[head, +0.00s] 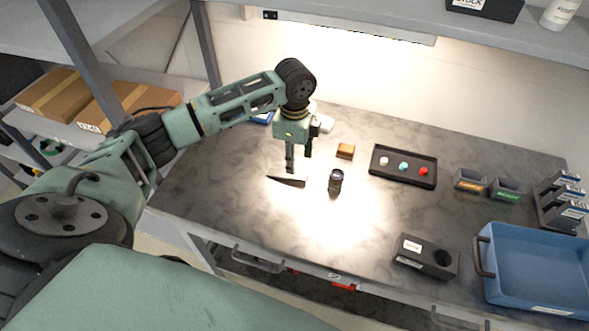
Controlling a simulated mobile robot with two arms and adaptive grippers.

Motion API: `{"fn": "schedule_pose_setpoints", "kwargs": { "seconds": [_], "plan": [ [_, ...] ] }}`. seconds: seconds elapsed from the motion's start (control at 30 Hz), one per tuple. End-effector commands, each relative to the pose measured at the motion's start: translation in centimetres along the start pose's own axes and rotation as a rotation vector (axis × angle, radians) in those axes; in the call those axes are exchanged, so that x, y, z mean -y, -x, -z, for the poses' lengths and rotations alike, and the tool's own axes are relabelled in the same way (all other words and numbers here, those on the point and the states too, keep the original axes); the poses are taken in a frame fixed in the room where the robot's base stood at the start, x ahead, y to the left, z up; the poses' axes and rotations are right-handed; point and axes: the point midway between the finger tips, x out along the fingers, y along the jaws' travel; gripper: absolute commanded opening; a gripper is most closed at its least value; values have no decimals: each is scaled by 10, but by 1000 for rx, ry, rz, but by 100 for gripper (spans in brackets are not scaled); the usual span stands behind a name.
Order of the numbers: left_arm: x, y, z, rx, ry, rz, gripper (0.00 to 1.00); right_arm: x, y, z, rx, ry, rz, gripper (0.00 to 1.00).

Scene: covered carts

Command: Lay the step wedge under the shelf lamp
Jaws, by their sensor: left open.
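A thin dark wedge-shaped piece (287,181), which looks like the step wedge, lies flat on the grey worktop (225,165) at the left of the bright light pool. My left gripper (299,167) points down above it, fingers apart and empty. I cannot tell if the fingertips touch the piece. The shelf lamp (350,25) is a long strip under the upper shelf at the back, and it is lit. My right gripper is out of view.
A small black cylinder (335,181) stands just right of my left gripper. Behind are a brown block (345,151) and a black tray (405,182) with coloured knobs. A black box (426,256) and blue bin (540,262) sit front right. The worktop's left part is clear.

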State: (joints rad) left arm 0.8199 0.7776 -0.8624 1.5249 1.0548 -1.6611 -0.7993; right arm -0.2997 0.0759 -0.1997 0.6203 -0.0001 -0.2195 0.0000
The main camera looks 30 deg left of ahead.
Motion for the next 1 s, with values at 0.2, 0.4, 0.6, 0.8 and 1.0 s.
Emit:
{"fn": "schedule_pose_setpoints", "kwargs": {
  "seconds": [0.2, 0.4, 0.6, 0.8, 1.0],
  "plan": [
    [1, 38, 0, -1, 1, 2, 44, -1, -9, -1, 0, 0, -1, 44],
    [0, 53, 0, 0, 0, -1, 44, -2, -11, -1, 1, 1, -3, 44],
    [0, 55, 0, 0, 0, -1, 44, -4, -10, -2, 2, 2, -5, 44],
    [0, 54, 0, 0, 1, -1, 44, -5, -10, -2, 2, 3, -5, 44],
    [0, 54, 0, 0, 1, -1, 44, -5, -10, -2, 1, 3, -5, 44]
  ]
}}
